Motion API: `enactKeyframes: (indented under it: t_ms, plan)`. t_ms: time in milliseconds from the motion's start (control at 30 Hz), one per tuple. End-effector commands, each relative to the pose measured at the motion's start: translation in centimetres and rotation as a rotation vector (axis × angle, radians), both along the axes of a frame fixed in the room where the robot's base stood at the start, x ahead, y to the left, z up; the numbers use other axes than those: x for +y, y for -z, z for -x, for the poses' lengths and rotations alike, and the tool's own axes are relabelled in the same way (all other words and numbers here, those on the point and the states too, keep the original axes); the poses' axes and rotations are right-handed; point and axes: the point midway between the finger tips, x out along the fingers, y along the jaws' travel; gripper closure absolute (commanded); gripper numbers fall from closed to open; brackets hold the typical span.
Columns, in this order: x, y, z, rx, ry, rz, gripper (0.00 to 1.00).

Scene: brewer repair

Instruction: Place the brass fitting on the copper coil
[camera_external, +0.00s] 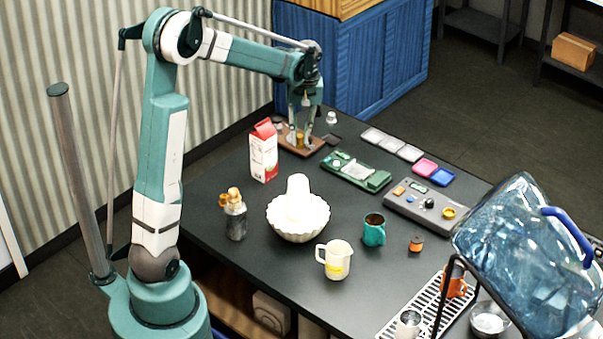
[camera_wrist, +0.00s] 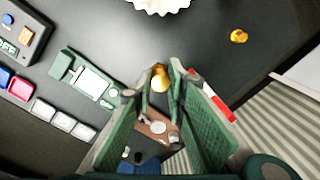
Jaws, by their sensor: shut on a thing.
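My gripper (camera_external: 304,136) points down over a small brown wooden board (camera_external: 287,137) at the table's far end. Its fingers (camera_wrist: 160,88) are shut on a small brass piece, the brass fitting (camera_wrist: 160,78), which shows between the fingertips in the wrist view. The fitting also shows low between the fingers in the external view (camera_external: 300,140). I cannot tell whether it touches the board. A small orange-copper, spool-like thing with a dark top, which looks like the copper coil (camera_external: 416,244), stands on the table right of the teal mug. It is not seen in the wrist view.
A milk carton (camera_external: 263,152) stands close beside my gripper. A green device (camera_external: 356,172) lies to its right. A white bowl (camera_external: 298,226), a grey bottle (camera_external: 235,220), a teal mug (camera_external: 373,234), a white jug (camera_external: 334,262) and a grey control panel (camera_external: 425,205) stand farther forward.

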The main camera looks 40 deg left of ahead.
Motion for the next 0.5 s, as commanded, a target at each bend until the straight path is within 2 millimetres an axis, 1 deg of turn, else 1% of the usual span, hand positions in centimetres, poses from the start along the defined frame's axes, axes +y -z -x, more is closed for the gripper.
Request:
enactKeyframes:
  t_ms: [33, 167, 200, 267, 500]
  plan:
    - [-1.4, 0.0, -0.6, 0.000, 0.029, 0.000, 0.98]
    - [-4.5, 0.0, -1.8, -0.001, 0.095, 0.001, 0.98]
    - [-5.5, 0.0, -2.1, -0.001, 0.116, 0.001, 0.98]
    - [-7.0, 0.0, -2.6, -0.001, 0.148, 0.001, 0.98]
    - [-13.1, 0.0, -4.1, -0.002, 0.272, 0.001, 0.98]
